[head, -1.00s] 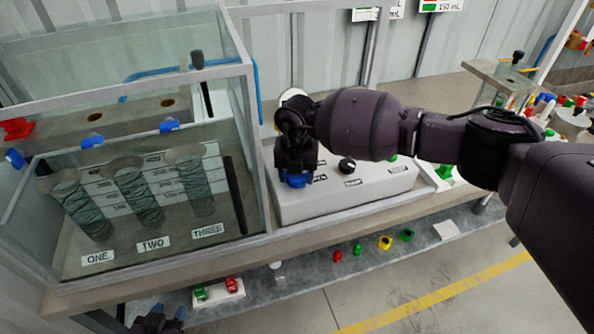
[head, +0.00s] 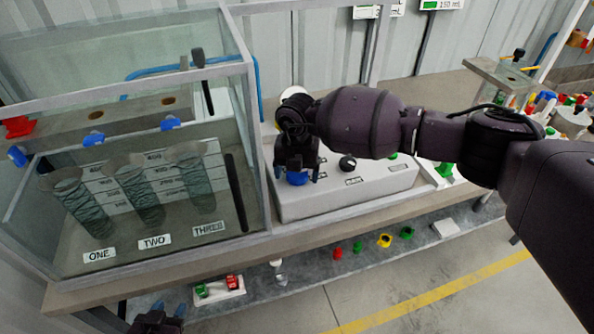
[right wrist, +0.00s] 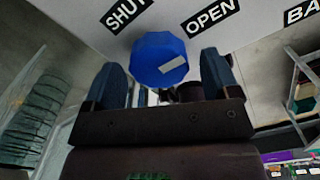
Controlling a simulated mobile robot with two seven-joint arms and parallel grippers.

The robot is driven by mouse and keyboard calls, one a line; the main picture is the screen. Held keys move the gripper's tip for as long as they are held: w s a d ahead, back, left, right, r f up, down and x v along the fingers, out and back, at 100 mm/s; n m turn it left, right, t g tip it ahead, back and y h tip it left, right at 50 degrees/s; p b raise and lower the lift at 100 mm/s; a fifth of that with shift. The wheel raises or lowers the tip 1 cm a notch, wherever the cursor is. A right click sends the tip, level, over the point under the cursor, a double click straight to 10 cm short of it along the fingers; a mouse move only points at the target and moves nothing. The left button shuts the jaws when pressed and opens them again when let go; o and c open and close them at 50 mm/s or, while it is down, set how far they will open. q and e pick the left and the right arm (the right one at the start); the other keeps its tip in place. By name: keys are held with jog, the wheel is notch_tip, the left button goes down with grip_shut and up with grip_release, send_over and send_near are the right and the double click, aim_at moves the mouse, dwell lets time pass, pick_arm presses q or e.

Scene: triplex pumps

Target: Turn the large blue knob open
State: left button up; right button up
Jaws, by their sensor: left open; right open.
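The large blue knob (head: 297,179) sits on the sloped front of a white control box (head: 335,198). In the right wrist view the faceted blue knob (right wrist: 158,55) lies between the SHUT label (right wrist: 124,13) and the OPEN label (right wrist: 211,16), with a pale mark on its face. My right gripper (head: 298,176) is open at the knob, one finger on each side. In the right wrist view its fingertips (right wrist: 163,70) flank the knob with gaps visible. My left gripper (head: 160,317) is open and empty at the lower left, below the bench edge.
A clear tank (head: 150,243) with several ribbed tubes stands left of the box. A small black knob (head: 347,163) sits right of the blue one. A lower shelf (head: 320,262) holds several small coloured parts. Yellow-striped floor is open in front.

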aim_at(297, 174)
jog(key=shift+r, duration=0.1)
jog(key=shift+r, duration=0.35)
notch_tip(297, 174, up, 8)
jog(key=shift+r+b, duration=0.1)
jog(key=shift+b, duration=0.2)
jog(key=shift+r, duration=0.85)
